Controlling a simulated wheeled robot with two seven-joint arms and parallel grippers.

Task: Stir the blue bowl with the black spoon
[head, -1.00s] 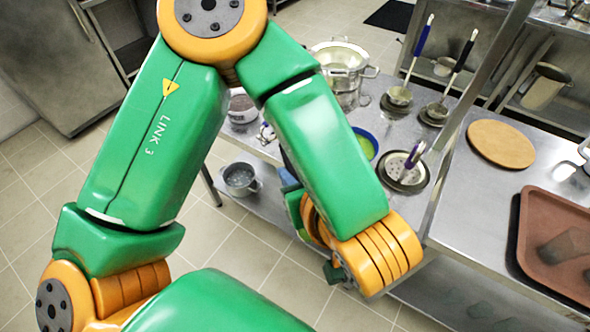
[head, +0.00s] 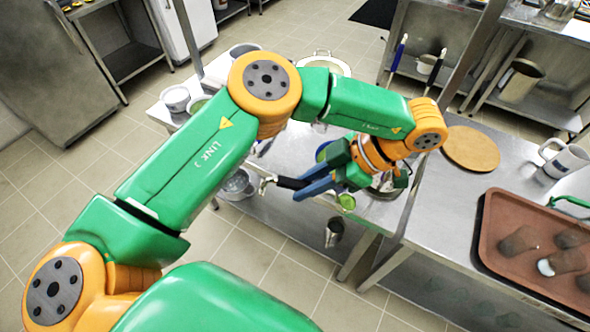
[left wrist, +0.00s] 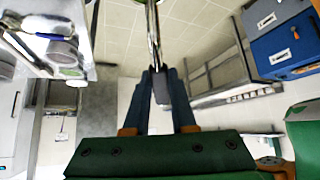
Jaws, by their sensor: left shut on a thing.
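My left gripper (head: 308,188) is shut on the black spoon's handle (head: 289,182), which sticks out to the left of the blue fingers near the table's front edge. A metal part of the spoon shows beyond the handle. In the left wrist view the black handle (left wrist: 161,90) sits between the fingers (left wrist: 163,85), and the metal shaft (left wrist: 153,35) runs to the top edge. My right gripper is not in view.
A large pot (head: 324,64) stands behind my left arm. Two upright handled utensils, one with a blue handle (head: 398,53), are at the back. A round wooden board (head: 470,149) and a brown tray (head: 497,235) lie on the right counter. A metal post rises near the table.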

